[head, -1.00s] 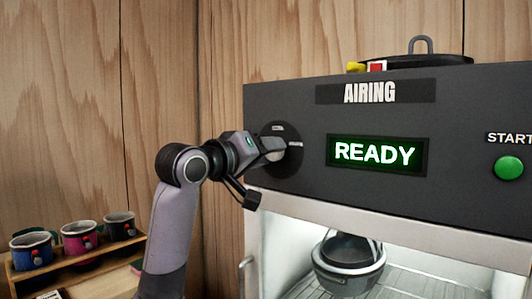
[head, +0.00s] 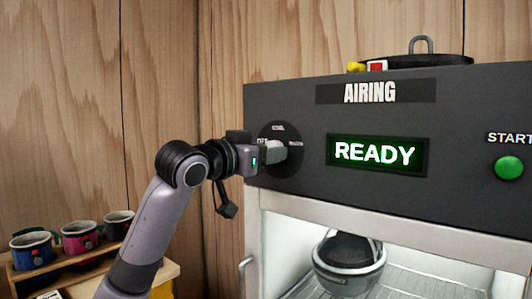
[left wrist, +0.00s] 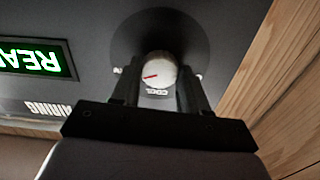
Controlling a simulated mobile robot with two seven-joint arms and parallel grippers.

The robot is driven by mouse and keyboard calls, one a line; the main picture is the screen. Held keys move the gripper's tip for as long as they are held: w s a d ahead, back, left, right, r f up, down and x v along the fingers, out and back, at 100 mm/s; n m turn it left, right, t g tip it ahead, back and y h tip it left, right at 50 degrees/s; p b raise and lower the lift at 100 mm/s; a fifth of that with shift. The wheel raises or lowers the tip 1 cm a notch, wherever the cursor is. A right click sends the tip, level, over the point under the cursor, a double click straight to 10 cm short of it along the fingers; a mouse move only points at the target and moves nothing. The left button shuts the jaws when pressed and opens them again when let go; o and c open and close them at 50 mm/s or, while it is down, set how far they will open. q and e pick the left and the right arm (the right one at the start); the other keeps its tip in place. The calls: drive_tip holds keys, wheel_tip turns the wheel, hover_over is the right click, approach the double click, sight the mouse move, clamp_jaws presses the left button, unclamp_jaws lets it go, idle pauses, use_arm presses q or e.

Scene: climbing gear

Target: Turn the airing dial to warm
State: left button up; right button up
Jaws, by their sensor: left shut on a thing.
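The airing dial is a round black plate (head: 282,161) with a pale knob, at the left of the dark panel marked AIRING. My left gripper (head: 270,152) is shut on the knob. In the left wrist view, the white knob (left wrist: 158,70) sits between the two dark fingers. Its red pointer mark points left in that view, towards the display side. An upside-down COOL label shows just below the knob there. Labels to either side are mostly hidden by the fingers or too small to read surely. My right gripper is not in view.
The green display (head: 374,152) reads READY. A green START button (head: 508,168) is at the panel's right. Wooden walls lie behind.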

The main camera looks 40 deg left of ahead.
use_arm(q)
drive_tip(key=shift+m, duration=0.3)
drive_tip(key=o, duration=1.1)
drive_tip(key=shift+c, duration=0.2)
drive_tip(key=s+b, duration=0.2)
drive_tip(key=s, duration=0.5)
drive_tip(key=shift+a, duration=0.3)
